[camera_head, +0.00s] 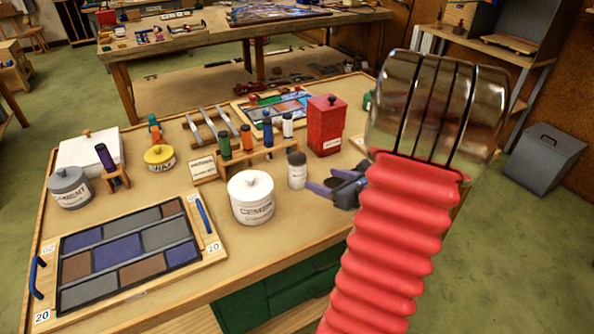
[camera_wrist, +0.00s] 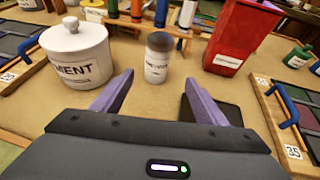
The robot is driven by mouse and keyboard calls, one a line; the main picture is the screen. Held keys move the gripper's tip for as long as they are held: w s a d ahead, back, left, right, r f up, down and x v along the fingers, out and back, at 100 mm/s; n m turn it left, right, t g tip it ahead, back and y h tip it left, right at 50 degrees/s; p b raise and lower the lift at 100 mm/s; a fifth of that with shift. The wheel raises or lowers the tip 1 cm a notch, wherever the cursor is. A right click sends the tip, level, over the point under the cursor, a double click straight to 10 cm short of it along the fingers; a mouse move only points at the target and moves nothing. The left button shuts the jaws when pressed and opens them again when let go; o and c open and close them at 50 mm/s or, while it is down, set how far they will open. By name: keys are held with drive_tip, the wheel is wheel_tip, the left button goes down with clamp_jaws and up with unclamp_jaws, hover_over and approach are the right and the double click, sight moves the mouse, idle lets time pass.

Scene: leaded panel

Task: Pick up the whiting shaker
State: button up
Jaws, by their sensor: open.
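The whiting shaker looks to be the small white cylinder with a grey-brown top (camera_head: 297,170), standing upright on the table right of the white cement jar (camera_head: 251,198). Its label is too small to read surely. In the wrist view the shaker (camera_wrist: 158,58) stands ahead, between the lines of my two purple fingers, beyond their tips. My gripper (camera_head: 318,192) is open and empty, just in front of the shaker and apart from it. In the wrist view my gripper (camera_wrist: 158,78) shows its fingers spread wide.
The cement jar (camera_wrist: 76,52) stands close on the left. A red box (camera_head: 326,126) with a lid is behind right. A wooden rack (camera_head: 255,155) with several coloured bottles stands behind. A tile panel (camera_head: 130,250) lies front left. Bare tabletop lies around the shaker's front.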

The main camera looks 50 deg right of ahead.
sight(304, 173)
drive_tip(key=shift+w, duration=0.1)
drive_tip(key=x, duration=0.8)
drive_tip(key=shift+w+f, duration=0.1)
drive_tip(key=shift+w, duration=0.15)
drive_tip(key=shift+a, duration=0.1)
drive_tip(key=shift+a+x, duration=0.2)
drive_tip(key=shift+x, duration=1.1)
drive_tip(key=shift+a+x, duration=0.2)
drive_tip(key=shift+x, duration=1.05)
drive_tip(key=shift+w+d, duration=0.1)
drive_tip(key=shift+d, duration=0.1)
drive_tip(key=shift+c, duration=0.3)
drive_tip(key=c, duration=1.3)
drive_tip(key=shift+r, duration=0.2)
